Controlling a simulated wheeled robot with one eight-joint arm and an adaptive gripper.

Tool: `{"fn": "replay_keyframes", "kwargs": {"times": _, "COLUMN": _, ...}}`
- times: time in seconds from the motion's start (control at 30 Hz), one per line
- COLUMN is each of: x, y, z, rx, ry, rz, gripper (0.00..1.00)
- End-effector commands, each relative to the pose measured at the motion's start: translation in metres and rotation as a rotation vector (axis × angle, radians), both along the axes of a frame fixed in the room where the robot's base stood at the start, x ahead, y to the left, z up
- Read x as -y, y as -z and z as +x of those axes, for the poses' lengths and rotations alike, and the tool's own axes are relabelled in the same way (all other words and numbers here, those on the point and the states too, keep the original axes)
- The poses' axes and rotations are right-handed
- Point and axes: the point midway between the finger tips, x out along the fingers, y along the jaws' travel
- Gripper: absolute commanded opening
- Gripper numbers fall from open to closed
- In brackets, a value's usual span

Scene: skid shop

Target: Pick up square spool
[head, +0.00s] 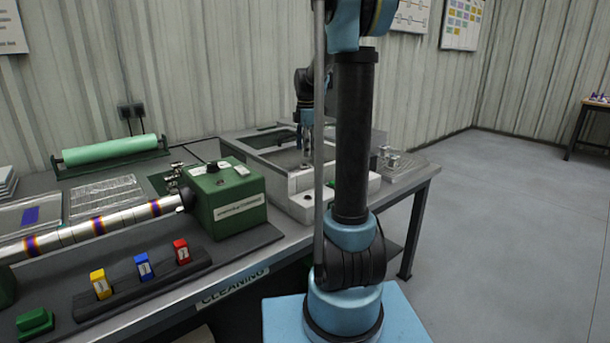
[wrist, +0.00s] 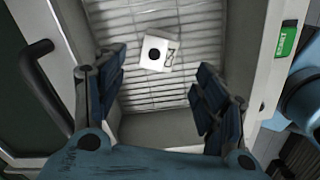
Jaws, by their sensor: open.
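The square spool appears to be the white square block (wrist: 155,52) with a round black hole in its face. In the wrist view it lies on a slatted rack inside a grey open-topped tank, slightly turned. My gripper (wrist: 160,75) is open and empty, with its fingers spread left and right below the spool in the picture, apart from it. In the head view my gripper (head: 305,158) hangs down over the tank (head: 264,162). The spool cannot be made out there, hidden by the tank wall and my arm.
The tank walls stand close around my gripper. A green button (wrist: 287,40) sits on the tank's right side in the wrist view. A green machine (head: 228,200) with a long roller stands left of the tank. Small metal parts (head: 393,160) lie at the bench's right end.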

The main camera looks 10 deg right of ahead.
Motion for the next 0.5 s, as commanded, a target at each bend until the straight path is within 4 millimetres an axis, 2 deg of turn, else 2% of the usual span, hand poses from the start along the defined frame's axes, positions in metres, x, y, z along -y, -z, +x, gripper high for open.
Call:
{"fn": "replay_keyframes", "kwargs": {"times": 0.13, "x": 0.000, "y": 0.021, "z": 0.000, "rx": 0.000, "ry": 0.000, "rz": 0.000, "gripper": 0.65}}
{"fn": "replay_keyframes", "kwargs": {"times": 0.37, "x": 0.000, "y": 0.033, "z": 0.000, "rx": 0.000, "ry": 0.000, "rz": 0.000, "gripper": 0.65}}
{"fn": "replay_keyframes", "kwargs": {"times": 0.5, "x": -0.001, "y": 0.048, "z": 0.002, "rx": 0.000, "ry": 0.000, "rz": 0.000, "gripper": 0.65}}
